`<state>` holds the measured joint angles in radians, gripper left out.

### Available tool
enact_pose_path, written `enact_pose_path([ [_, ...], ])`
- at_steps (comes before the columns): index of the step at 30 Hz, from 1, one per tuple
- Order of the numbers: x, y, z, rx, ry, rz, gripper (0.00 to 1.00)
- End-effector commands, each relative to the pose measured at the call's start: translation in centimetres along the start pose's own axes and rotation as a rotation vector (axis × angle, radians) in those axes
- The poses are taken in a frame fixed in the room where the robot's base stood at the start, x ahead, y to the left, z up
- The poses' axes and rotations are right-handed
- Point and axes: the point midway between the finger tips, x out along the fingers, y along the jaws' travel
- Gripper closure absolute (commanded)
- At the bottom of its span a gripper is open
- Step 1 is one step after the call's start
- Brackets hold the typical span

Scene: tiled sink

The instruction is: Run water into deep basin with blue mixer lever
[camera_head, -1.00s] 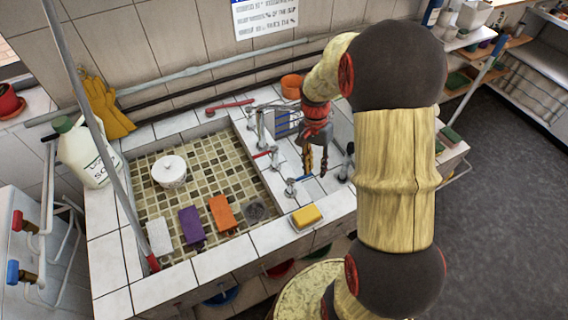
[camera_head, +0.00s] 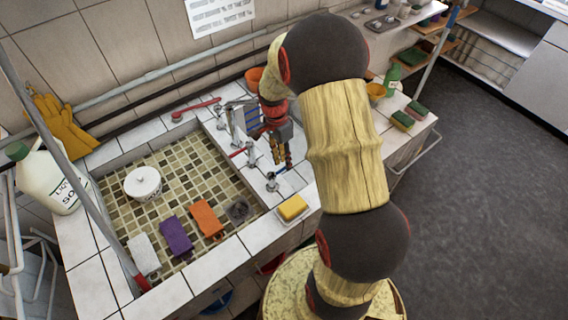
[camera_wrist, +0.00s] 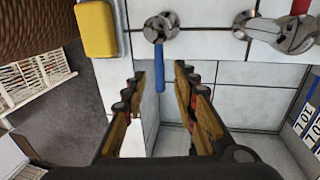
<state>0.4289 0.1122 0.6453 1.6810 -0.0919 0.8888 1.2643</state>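The blue mixer lever (camera_wrist: 161,65) juts from a round chrome valve base (camera_wrist: 160,27) in the wrist view. In the head view its base (camera_head: 272,182) stands on the tiled ledge right of the deep basin (camera_head: 190,163), which has a mosaic floor. My gripper (camera_wrist: 160,75) is open, with one finger on each side of the lever; I cannot tell whether either touches it. In the head view my gripper (camera_head: 282,152) points down over the lever and partly hides it. A chrome tap (camera_head: 232,122) stands at the basin's right edge. No running water shows.
A red lever (camera_head: 239,153) sits close behind the blue one. A yellow sponge (camera_head: 292,208) lies on the near ledge. A pole crosses the left side.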

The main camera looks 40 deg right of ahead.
Motion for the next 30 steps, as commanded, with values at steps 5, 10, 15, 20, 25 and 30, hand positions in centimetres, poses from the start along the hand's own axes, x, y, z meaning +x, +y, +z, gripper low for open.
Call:
enact_pose_path([
  [5,1.25,0.02,0.0,0.0,0.0,0.0,0.71],
  [10,1.33,0.02,0.0,0.0,0.0,0.0,0.71],
  [15,1.31,0.01,0.0,0.0,0.0,0.0,0.75],
  [20,1.29,0.01,0.0,0.0,0.0,0.0,0.84],
  [25,1.29,0.0,0.0,-0.001,0.0,-0.001,0.94],
  [30,1.29,0.0,0.0,-0.001,0.0,-0.001,1.0],
])
